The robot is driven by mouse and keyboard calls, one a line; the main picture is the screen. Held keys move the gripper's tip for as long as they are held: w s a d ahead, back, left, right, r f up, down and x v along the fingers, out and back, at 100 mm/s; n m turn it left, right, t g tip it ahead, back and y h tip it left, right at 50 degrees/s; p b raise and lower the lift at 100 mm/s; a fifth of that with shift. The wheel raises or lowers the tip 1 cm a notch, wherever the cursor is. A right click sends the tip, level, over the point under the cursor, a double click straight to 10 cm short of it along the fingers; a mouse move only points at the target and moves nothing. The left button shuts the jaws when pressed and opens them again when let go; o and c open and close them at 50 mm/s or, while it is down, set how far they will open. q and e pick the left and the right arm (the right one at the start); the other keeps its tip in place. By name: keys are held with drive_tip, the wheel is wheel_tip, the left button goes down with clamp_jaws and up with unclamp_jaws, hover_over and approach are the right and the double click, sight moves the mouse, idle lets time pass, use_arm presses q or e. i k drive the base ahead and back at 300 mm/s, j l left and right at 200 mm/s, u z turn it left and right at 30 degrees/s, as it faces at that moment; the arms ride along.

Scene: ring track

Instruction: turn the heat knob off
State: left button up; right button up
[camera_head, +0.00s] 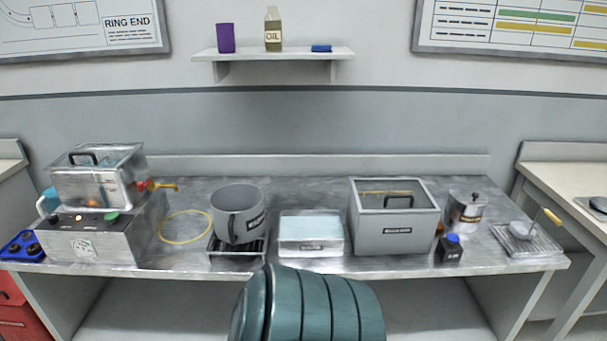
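A grey metal box unit (148,228) stands at the left end of the steel table, with a clear lidded tank (100,182) on top. Neither of my grippers is in view.
On the steel table (185,191) stand a grey pot (238,211) on a black-grated stand, a pale lidded tray (311,234), a grey bin (397,229), a metal canister (465,213) and a wire rack (525,240). A yellow ring (185,241) lies flat beside the box unit.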

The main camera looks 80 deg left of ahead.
sight(52, 219)
drive_tip(key=u, duration=4.1)
